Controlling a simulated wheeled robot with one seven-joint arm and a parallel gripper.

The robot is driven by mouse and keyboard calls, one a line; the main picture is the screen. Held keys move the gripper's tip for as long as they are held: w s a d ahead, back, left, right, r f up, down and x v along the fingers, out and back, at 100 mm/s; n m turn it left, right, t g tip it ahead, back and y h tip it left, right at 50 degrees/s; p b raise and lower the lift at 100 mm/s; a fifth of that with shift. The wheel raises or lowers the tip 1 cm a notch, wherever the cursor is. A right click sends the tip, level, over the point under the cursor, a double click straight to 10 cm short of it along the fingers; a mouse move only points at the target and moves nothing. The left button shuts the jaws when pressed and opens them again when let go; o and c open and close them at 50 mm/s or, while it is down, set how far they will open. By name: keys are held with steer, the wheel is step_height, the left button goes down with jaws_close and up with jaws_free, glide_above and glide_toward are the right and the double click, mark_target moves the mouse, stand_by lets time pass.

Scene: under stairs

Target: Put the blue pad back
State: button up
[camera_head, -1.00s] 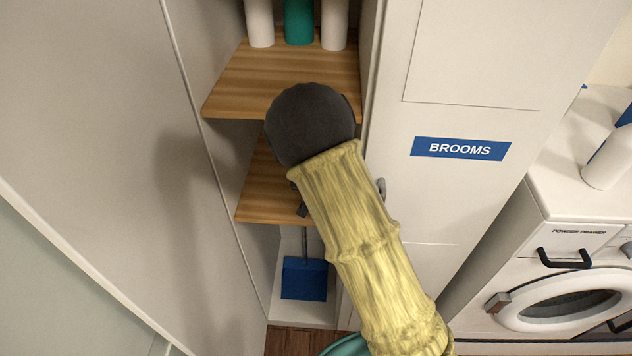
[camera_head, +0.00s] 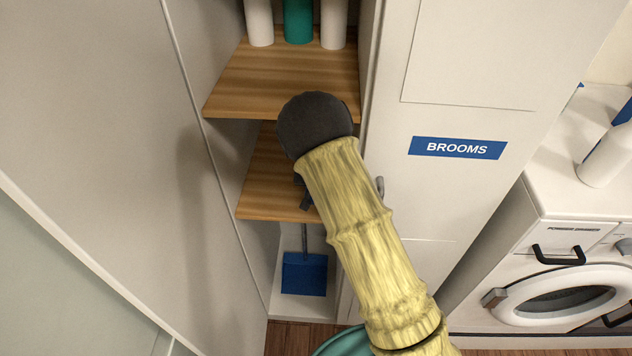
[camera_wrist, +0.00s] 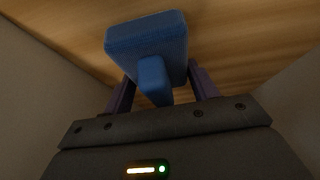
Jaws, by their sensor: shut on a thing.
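The blue pad (camera_wrist: 147,37) is a thick textured block with a blue grip (camera_wrist: 154,80) under it. My gripper (camera_wrist: 156,84) is shut on this grip in the wrist view, with a dark finger on each side. The pad is in front of a wooden shelf surface (camera_wrist: 250,35); I cannot tell whether it touches it. In the head view my arm reaches into the open cupboard, and only a dark bit of the gripper (camera_head: 306,199) shows over the lower shelf (camera_head: 262,190). The pad is hidden there.
The upper shelf (camera_head: 245,85) holds two white bottles and a teal bottle (camera_head: 299,20). A blue dustpan-like thing (camera_head: 304,274) stands on the cupboard floor. Side walls are close. A door marked BROOMS (camera_head: 457,147) and a washing machine (camera_head: 560,270) are to the right.

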steer(key=o, duration=0.9)
steer(key=shift+a, duration=0.1)
steer(key=shift+o, duration=0.2)
steer(key=shift+w, duration=0.15)
steer(key=v, duration=1.2)
steer(key=shift+r, duration=0.1)
